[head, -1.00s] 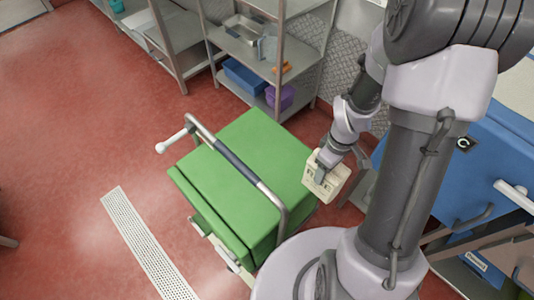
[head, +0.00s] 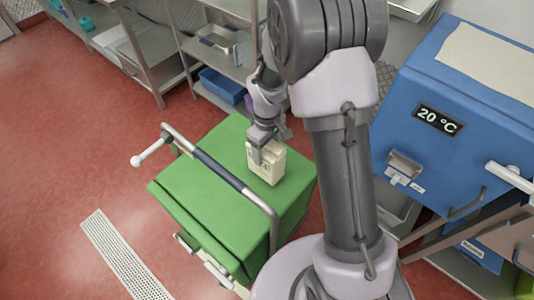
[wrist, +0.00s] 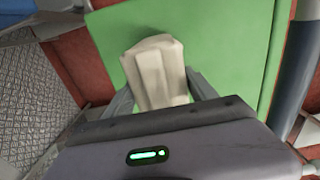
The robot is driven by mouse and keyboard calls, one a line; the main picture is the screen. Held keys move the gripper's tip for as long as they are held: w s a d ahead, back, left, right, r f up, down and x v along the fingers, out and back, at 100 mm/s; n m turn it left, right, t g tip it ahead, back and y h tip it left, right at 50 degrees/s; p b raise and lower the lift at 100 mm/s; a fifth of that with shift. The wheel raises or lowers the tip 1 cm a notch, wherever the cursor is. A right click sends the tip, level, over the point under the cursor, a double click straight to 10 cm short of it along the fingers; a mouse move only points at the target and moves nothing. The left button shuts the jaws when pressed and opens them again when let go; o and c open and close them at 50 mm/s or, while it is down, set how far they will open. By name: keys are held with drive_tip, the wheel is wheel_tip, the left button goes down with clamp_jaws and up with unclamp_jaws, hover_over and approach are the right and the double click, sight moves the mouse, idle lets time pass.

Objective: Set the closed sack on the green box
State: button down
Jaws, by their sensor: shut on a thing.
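The closed sack (head: 267,163) is a small cream block-shaped bag. My gripper (head: 262,143) is shut on its upper part and holds it upright over the top of the green box (head: 213,200). In the wrist view the sack (wrist: 155,73) sits between the two fingers (wrist: 160,92), with the green lid (wrist: 228,40) behind it. The sack is over the rear right part of the lid, beyond the metal bar. I cannot tell whether its bottom touches the lid.
A metal bar handle (head: 222,172) with a dark grip arches over the green box. A blue machine (head: 450,85) reading 20 °C stands at the right. Metal shelves (head: 180,55) with a blue bin (head: 222,86) stand behind. The red floor (head: 60,130) at the left is open.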

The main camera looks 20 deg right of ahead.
drive_tip(key=shift+f, duration=0.5)
drive_tip(key=shift+f, duration=0.15)
drive_tip(key=shift+c, duration=1.4)
unclamp_jaws()
